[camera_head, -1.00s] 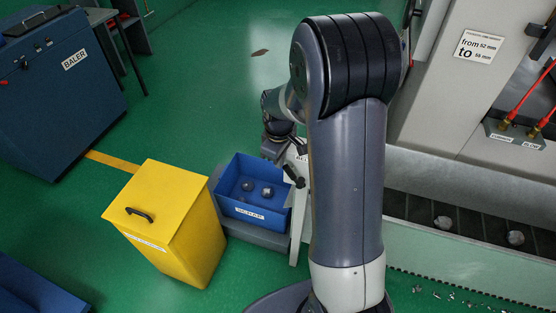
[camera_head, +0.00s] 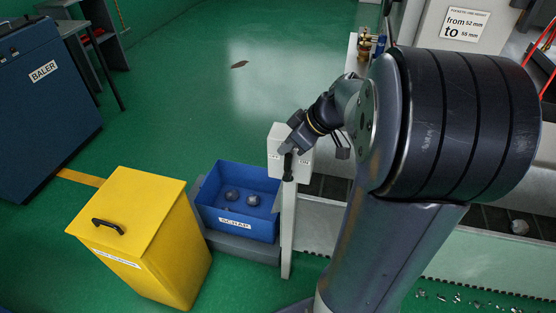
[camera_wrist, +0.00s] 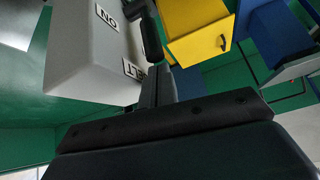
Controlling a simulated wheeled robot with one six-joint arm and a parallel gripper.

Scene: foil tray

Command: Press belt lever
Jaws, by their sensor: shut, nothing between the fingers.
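The belt lever (camera_head: 288,166) is a dark handle on the front of a pale control box on a post. It hangs down in the head view, and it shows as a dark bar (camera_wrist: 150,34) beside the box in the wrist view. My gripper (camera_head: 287,147) is shut and empty, at the box's front just above the lever. In the wrist view its shut fingers (camera_wrist: 159,85) point at the lever's end. I cannot tell whether they touch it. The control box (camera_head: 278,140) is partly hidden by my gripper; it also fills the upper left of the wrist view (camera_wrist: 85,60).
A blue scrap bin (camera_head: 231,225) with grey lumps stands left of the post. A yellow lidded bin (camera_head: 150,225) stands further left. The blue baler (camera_head: 40,110) is at the far left. A conveyor with lumps runs at right, partly behind my arm. Green floor is open behind.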

